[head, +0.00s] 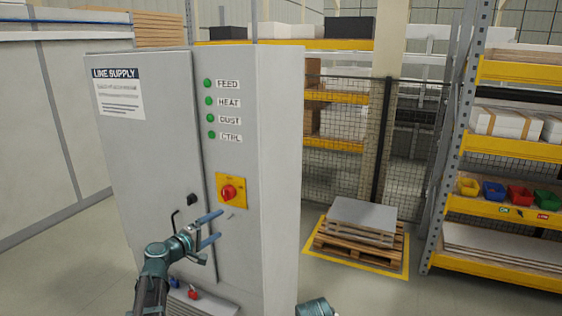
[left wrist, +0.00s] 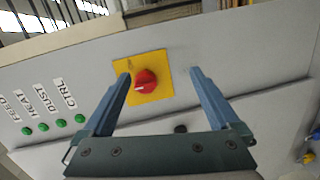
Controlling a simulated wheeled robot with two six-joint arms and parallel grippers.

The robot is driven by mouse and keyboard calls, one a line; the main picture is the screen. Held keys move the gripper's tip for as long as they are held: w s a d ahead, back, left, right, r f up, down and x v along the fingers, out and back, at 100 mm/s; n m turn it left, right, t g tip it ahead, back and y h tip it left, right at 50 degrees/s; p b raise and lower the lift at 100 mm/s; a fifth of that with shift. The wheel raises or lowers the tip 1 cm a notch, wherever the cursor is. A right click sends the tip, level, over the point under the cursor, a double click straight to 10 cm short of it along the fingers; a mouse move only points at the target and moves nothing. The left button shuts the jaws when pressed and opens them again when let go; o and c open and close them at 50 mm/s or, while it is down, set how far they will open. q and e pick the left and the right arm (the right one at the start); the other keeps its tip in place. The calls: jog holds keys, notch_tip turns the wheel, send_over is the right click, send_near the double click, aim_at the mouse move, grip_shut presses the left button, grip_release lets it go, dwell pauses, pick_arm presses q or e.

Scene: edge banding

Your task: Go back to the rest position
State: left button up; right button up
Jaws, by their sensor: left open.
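My left gripper (head: 218,226) is open and empty in front of the grey cabinet, just below the red rotary switch (head: 229,192) on its yellow plate. In the left wrist view the open fingers (left wrist: 160,76) frame the switch (left wrist: 146,83), with the fingertips near the sides of the yellow plate. I cannot tell whether a fingertip touches the cabinet. My right gripper is not in view; a teal part of my own body shows at the bottom edge of the head view.
The grey cabinet (head: 277,150) stands close ahead, with several green lamps (head: 209,101) and a door marked LINE SUPPLY (head: 150,160). A small red item (head: 193,293) sits low at its front. A pallet (head: 350,240) and yellow shelving (head: 500,205) stand right. Floor between is clear.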

pick_arm(q)
jog(key=s+d+f+m+g+y, duration=0.1)
jog(key=s+d+f+m+g, duration=0.75)
jog(key=s+d+f, duration=0.55)
jog(key=s+a+f+m+g+y, duration=0.2)
jog(key=s+f+g+y, duration=0.1)
jog(key=s, duration=0.4)
jog(key=s+a+f+m+g+y, duration=0.1)
jog(key=s+a+f+g+y, duration=0.2)
jog(key=s, duration=0.5)
jog(key=s+d+f+m+y+b, duration=0.1)
jog(key=s+d+f+m+b, duration=0.2)
jog(key=d+f+b, duration=0.5)
jog(key=s+d+b, duration=0.1)
jog(key=d, duration=0.2)
jog(key=shift+s+d+m+y, duration=0.2)
jog(key=shift+s+m+y, duration=0.15)
jog(key=shift+y, duration=0.05)
